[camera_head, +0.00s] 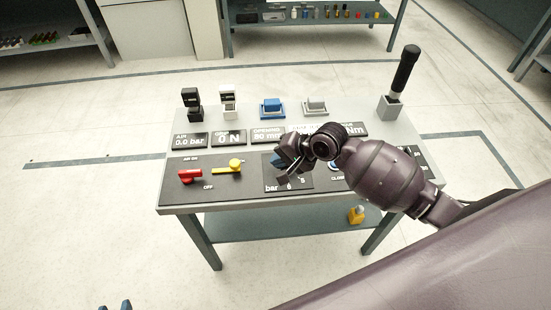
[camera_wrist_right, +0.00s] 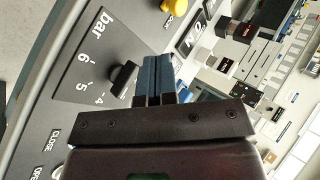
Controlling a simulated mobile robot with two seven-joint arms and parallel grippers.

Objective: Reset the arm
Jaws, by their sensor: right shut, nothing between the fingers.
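My right gripper (camera_head: 279,160) is over the middle of the sloped control panel (camera_head: 200,196), near the dial plate (camera_head: 301,184) marked "bar". In the right wrist view its blue fingers (camera_wrist_right: 158,72) are together with nothing between them. A black knob (camera_wrist_right: 124,78) on the dial plate shows beside the fingertips, by the numbers 4, 5 and 6. I cannot tell whether they touch. In the head view my right arm hides part of the dial and panel. Two blue fingertips of my left gripper (camera_head: 115,305) show apart at the bottom edge.
A red lever (camera_head: 190,177) and yellow lever (camera_head: 228,169) sit on the panel's left. Behind are display plates, several small fixtures, including a blue one (camera_head: 272,108), and a tall black-handled lever (camera_head: 404,70). A yellow item (camera_head: 356,214) stands on the lower shelf. Floor left is clear.

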